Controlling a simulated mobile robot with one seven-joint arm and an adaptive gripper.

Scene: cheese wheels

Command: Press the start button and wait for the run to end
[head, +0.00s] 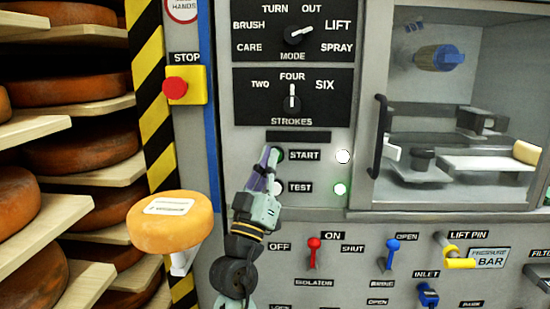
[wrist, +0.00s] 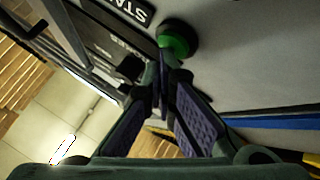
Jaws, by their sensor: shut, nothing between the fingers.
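The green start button (wrist: 178,42) sits beside its START label (head: 304,156) on the machine panel. In the head view my fingertips partly cover the button. My gripper (head: 269,158) is shut and empty. In the wrist view its fingertips (wrist: 162,62) are at the button's edge; I cannot tell whether they press it. The pale TEST button (head: 277,188) is just below, partly behind my gripper.
The mode dial (head: 298,35) points up right, towards LIFT; the strokes dial (head: 292,100) points to FOUR. A cheese wheel (head: 170,222) stands out at left, near my arm. The red stop button (head: 176,88) is on a yellow box. A windowed chamber (head: 460,120) is at right.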

